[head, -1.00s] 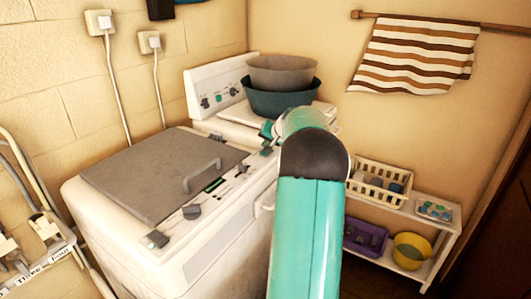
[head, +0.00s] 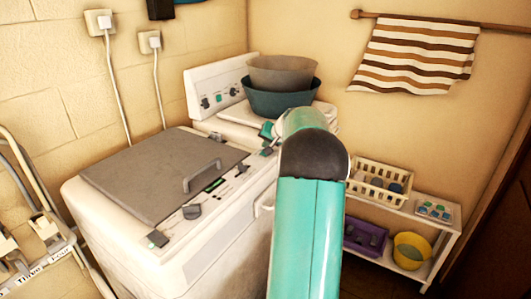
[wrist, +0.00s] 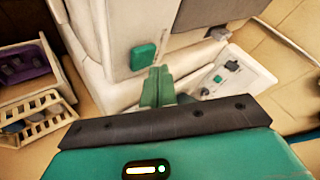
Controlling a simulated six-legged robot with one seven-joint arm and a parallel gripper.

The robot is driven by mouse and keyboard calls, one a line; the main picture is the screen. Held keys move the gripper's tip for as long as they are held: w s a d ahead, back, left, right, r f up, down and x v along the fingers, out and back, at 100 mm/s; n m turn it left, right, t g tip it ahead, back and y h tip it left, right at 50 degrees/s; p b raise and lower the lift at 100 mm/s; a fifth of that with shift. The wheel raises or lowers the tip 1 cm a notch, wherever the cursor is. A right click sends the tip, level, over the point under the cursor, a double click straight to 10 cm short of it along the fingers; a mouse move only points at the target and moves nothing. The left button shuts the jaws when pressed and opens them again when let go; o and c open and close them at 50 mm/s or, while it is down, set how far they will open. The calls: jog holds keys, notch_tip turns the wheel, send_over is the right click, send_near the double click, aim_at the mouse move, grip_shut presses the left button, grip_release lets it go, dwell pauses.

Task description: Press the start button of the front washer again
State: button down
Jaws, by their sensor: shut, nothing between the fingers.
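The front washer (head: 215,255) is white with a grey lid (head: 150,172) and a sloping control strip along its near edge. The strip carries a dark knob (head: 192,211), a small green display (head: 215,185) and a dark greenish square button (head: 157,239) at its near end. My gripper (head: 266,131) is over the far end of this strip, partly hidden by my arm. In the wrist view my gripper (wrist: 160,72) is shut and empty, its tips just beside a green square button (wrist: 143,57) on a white surface. I cannot tell whether they touch it.
A second washer (head: 222,85) behind holds a grey basin (head: 283,72) and a dark teal basin (head: 280,98). A white shelf (head: 440,235) at right carries a cream basket (head: 375,190), a purple basket (head: 366,240) and a yellow bucket (head: 411,250).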

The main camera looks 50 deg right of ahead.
jog(key=shift+f, duration=0.35)
jog(key=shift+f, duration=0.5)
dwell(1.1)
jog(key=shift+r, duration=0.9)
jog(key=shift+r, duration=0.1)
jog(key=shift+r, duration=2.45)
